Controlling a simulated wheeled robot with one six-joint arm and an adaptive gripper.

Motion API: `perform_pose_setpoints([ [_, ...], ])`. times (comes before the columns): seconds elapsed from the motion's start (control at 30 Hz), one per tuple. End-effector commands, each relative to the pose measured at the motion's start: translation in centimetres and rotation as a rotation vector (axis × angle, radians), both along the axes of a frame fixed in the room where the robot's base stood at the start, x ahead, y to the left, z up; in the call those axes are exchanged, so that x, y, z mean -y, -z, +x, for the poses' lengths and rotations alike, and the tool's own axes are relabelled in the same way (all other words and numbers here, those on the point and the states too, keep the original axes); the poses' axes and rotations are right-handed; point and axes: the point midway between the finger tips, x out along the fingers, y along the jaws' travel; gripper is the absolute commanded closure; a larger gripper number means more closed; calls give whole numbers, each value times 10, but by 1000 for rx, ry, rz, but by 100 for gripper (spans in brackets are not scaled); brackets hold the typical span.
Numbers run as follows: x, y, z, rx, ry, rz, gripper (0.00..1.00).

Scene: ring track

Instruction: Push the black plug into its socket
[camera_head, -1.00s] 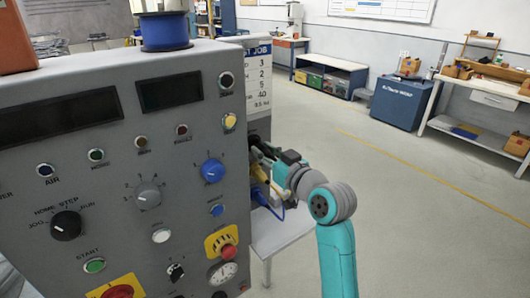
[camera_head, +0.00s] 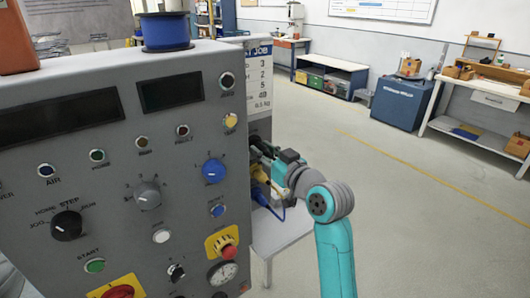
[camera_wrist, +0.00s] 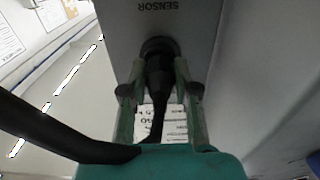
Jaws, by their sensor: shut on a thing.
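My gripper (camera_wrist: 158,85) is shut on the black plug (camera_wrist: 158,74), with one finger on each side of it in the wrist view. The plug's front end meets the dark round socket (camera_wrist: 160,46) on a grey face, below the upside-down word SENSOR. I cannot tell how deep the plug sits. In the head view my gripper (camera_head: 268,155) is at the right side of the grey control cabinet (camera_head: 120,190), and the socket is hidden there.
A yellow connector (camera_head: 259,173) and a blue connector (camera_head: 260,196) with a blue cable are on the cabinet's side just below my gripper. A pale table (camera_head: 280,236) stands beneath them. The floor (camera_head: 430,220) to the right is clear.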

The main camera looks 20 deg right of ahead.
Motion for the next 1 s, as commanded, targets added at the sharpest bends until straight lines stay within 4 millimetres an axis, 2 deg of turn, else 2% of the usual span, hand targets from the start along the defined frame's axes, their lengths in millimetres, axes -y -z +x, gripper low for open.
perform_pose_setpoints([
  [0.27,-2,0,5,0,0,0,100],
  [0.3,-1,0,5,0,0,0,60],
  [0.37,-1,0,4,0,0,0,45],
  [0.4,-1,0,4,0,0,0,41],
  [0.77,0,0,0,0,0,0,41],
  [0.87,3,1,-9,0,0,1,41],
  [1.0,12,1,-33,-1,3,0,41],
])
